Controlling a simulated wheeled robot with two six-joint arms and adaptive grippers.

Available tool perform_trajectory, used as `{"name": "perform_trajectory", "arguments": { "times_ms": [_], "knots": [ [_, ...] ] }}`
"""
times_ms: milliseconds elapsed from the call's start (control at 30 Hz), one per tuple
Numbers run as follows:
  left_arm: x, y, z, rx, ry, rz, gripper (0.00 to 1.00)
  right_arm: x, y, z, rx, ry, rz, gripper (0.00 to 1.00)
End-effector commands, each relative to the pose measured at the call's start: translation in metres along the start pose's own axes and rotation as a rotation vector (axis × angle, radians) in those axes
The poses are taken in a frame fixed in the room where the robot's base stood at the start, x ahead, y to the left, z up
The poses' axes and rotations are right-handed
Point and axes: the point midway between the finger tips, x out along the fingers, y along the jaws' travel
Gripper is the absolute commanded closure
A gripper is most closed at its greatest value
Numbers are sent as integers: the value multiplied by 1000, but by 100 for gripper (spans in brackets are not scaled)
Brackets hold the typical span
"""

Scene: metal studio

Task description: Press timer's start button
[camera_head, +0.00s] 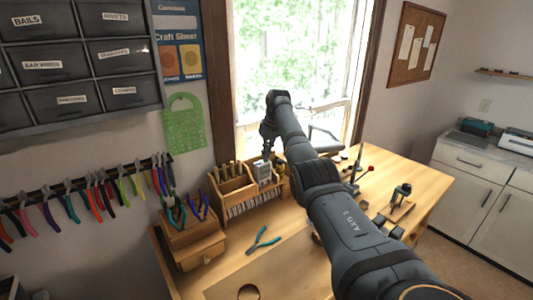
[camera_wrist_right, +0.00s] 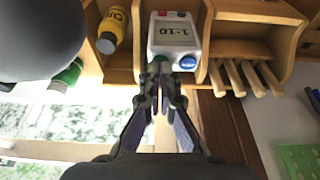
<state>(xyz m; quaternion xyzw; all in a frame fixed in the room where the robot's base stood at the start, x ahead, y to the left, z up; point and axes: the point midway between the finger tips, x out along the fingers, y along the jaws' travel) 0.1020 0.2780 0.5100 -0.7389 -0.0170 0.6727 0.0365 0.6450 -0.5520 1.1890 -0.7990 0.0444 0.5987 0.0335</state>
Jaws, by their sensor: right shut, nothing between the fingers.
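The timer (camera_wrist_right: 157,35) is a small white box with a grey display showing digits, in the right wrist view. A blue round button (camera_wrist_right: 188,62) and a small red button (camera_wrist_right: 162,13) show on its face. The timer (camera_head: 263,173) also shows small in the head view, by the wooden organizer. My right gripper (camera_wrist_right: 161,72) is shut and empty, its fingertips right at the timer's face beside the blue button. They hide that part of the face, and I cannot tell whether they touch. In the head view my right gripper (camera_head: 268,146) is just above the timer. My left gripper is out of view.
A yellow bottle (camera_wrist_right: 111,30) and a green one (camera_wrist_right: 67,76) are near the timer. Pliers (camera_head: 263,241) lie on the bench. The window is behind.

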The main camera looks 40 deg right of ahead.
Motion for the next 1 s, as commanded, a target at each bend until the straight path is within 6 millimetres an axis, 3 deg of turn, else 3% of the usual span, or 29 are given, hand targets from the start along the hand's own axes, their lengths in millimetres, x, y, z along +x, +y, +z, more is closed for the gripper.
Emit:
{"name": "perform_trajectory", "arguments": {
  "times_ms": [333, 533, 767, 1000],
  "knots": [
    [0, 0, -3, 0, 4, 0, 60, 2, 0, 0, 0, 1, 0, 100],
    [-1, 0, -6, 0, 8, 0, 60, 18, 0, 6, -1, -1, 1, 100],
    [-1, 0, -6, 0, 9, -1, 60, 20, -1, 7, 0, -7, -2, 100],
    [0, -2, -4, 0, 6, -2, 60, 5, -1, 7, 0, -5, -1, 100]
  ]
}}
